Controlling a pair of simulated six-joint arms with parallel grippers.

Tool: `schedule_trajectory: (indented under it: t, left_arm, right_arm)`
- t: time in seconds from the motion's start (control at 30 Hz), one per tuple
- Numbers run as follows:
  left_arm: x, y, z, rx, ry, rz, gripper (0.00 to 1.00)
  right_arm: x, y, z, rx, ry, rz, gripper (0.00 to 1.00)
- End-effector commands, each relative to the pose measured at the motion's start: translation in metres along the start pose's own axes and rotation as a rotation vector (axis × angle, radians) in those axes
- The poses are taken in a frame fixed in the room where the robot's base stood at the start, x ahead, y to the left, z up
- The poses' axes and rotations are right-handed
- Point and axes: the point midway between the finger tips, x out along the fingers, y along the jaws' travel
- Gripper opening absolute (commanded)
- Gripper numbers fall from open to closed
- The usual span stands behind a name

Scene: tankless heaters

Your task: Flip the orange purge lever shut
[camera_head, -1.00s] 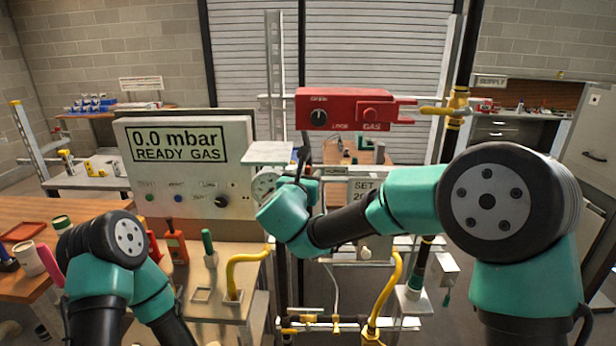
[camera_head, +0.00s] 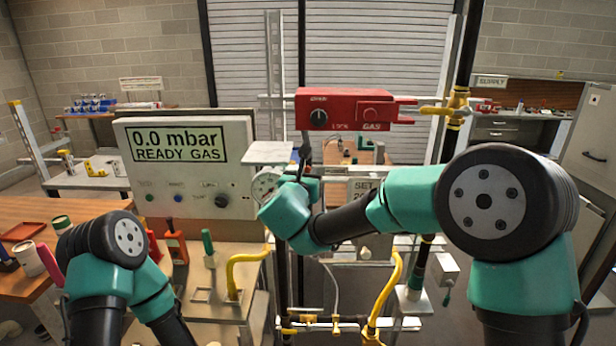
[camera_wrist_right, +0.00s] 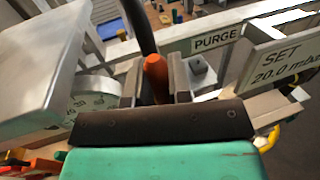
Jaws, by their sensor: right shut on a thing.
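The orange purge lever (camera_wrist_right: 155,77) stands between the two dark fingers of my right gripper (camera_wrist_right: 154,82) in the right wrist view. The fingers are shut on it, and its rounded orange end shows between them. The PURGE label (camera_wrist_right: 216,41) is on a pale rail just right of the lever. In the head view my right gripper (camera_head: 304,168) is small and partly hidden by its own wrist, in front of the pipe rig; the lever cannot be made out there. My left arm stands at the lower left, and its gripper is out of view.
A round gauge (camera_wrist_right: 97,98) and a pale plate (camera_wrist_right: 45,60) are close left of the gripper. A SET sign (camera_wrist_right: 285,62) is close right. A red gas box (camera_head: 357,110) is above, and a display panel (camera_head: 190,165) stands to the left.

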Motion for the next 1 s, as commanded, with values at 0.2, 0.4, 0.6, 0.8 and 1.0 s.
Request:
schedule_trajectory:
  t: [0.2, 0.4, 0.6, 0.8, 1.0]
  left_arm:
    - [0.000, 0.000, 0.000, 0.000, 0.000, 0.000, 0.45]
    - [0.000, 0.000, 0.000, 0.000, 0.000, 0.000, 0.45]
    - [0.000, 0.000, 0.000, 0.000, 0.000, 0.000, 0.45]
    - [0.000, 0.000, 0.000, 0.000, 0.000, 0.000, 0.45]
    - [0.000, 0.000, 0.000, 0.000, 0.000, 0.000, 0.45]
  right_arm:
    - [0.000, 0.000, 0.000, 0.001, 0.000, 0.000, 0.00]
    - [0.000, -0.002, 0.000, 0.023, 0.006, 0.000, 0.00]
    - [0.002, -0.008, -0.001, 0.097, 0.028, -0.001, 0.00]
    - [0.004, -0.017, -0.002, 0.223, 0.060, -0.001, 0.00]
    - [0.007, -0.027, -0.005, 0.370, 0.100, -0.001, 0.00]
